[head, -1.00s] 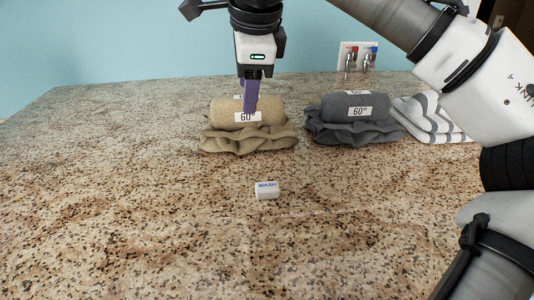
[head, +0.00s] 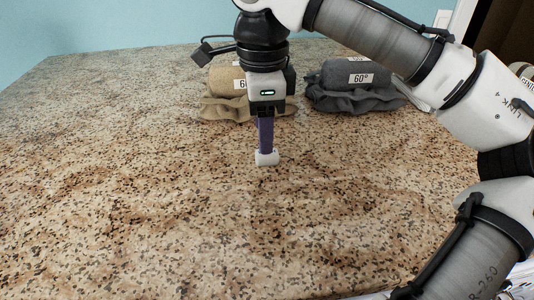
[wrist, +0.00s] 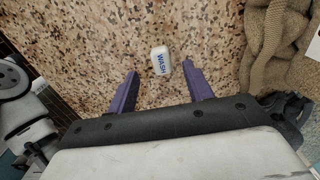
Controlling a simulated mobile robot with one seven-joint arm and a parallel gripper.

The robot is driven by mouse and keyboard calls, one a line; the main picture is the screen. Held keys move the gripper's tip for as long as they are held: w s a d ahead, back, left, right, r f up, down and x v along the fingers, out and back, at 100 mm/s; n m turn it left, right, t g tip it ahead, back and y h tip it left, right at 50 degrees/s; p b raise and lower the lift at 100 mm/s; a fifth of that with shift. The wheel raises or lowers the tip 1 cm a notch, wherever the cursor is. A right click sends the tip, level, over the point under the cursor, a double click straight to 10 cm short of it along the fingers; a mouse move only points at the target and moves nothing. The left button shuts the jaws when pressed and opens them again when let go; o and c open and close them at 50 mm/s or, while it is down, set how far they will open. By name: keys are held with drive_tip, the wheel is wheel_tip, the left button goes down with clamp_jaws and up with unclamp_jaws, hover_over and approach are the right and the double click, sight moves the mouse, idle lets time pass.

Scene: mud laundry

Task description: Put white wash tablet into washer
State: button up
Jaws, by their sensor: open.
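The white wash tablet (head: 267,158), a small block lettered WASH, lies on the speckled stone counter. In the wrist view the tablet (wrist: 160,61) lies just beyond the fingertips, between the lines of the two purple fingers. My gripper (head: 265,148) points down over the tablet, and in the head view its fingers overlap the tablet's top. In the wrist view my gripper (wrist: 162,70) is open, with nothing between its fingers. The fingers' exact height above the tablet cannot be told. No washer can be made out clearly.
A tan towel roll (head: 226,79) on a tan cloth, labelled 60°, lies behind my gripper. A grey towel roll (head: 352,74) on a grey cloth lies to its right. The counter's (head: 130,190) left and front are clear.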

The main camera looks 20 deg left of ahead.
wheel_tip(320, 180, down, 5)
drive_tip(key=shift+r+p, duration=0.1)
drive_tip(key=shift+p, duration=0.6)
clamp_jaws()
wheel_tip(320, 180, up, 20)
drive_tip(key=p, duration=0.2)
